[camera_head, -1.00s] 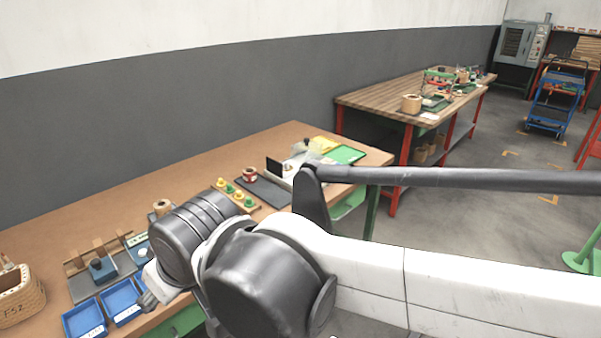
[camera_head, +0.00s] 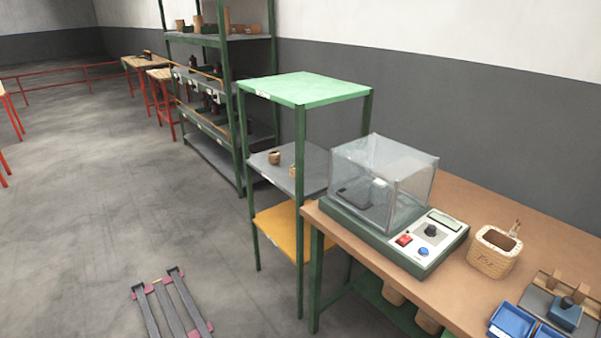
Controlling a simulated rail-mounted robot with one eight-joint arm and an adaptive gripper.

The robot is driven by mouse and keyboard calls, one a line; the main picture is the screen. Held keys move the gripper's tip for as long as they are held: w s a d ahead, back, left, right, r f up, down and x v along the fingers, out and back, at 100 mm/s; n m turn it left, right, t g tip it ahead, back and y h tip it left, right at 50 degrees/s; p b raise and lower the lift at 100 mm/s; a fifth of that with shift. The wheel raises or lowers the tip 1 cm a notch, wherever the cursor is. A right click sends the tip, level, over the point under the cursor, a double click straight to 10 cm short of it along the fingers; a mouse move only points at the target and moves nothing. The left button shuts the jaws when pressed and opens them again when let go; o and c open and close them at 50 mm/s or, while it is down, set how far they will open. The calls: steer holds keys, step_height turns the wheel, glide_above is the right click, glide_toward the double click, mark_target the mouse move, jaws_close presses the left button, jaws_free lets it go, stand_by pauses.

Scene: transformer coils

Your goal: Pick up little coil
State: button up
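Two small tan coils stand on the grey middle shelf of a green-framed rack in the head view. One coil (camera_head: 274,157) is near the shelf's left side, and the other coil (camera_head: 293,170) is to its right, partly hidden by a rack post. I cannot tell from their size which one is the little coil. My gripper and arm are not in view.
The rack has a pale green top (camera_head: 305,88) and a yellow lower shelf (camera_head: 280,228). A brown workbench (camera_head: 470,318) at right carries a machine with a clear cover (camera_head: 385,175), a woven basket (camera_head: 494,252) and blue trays (camera_head: 511,321). A floor frame (camera_head: 172,310) lies at left; the floor around is open.

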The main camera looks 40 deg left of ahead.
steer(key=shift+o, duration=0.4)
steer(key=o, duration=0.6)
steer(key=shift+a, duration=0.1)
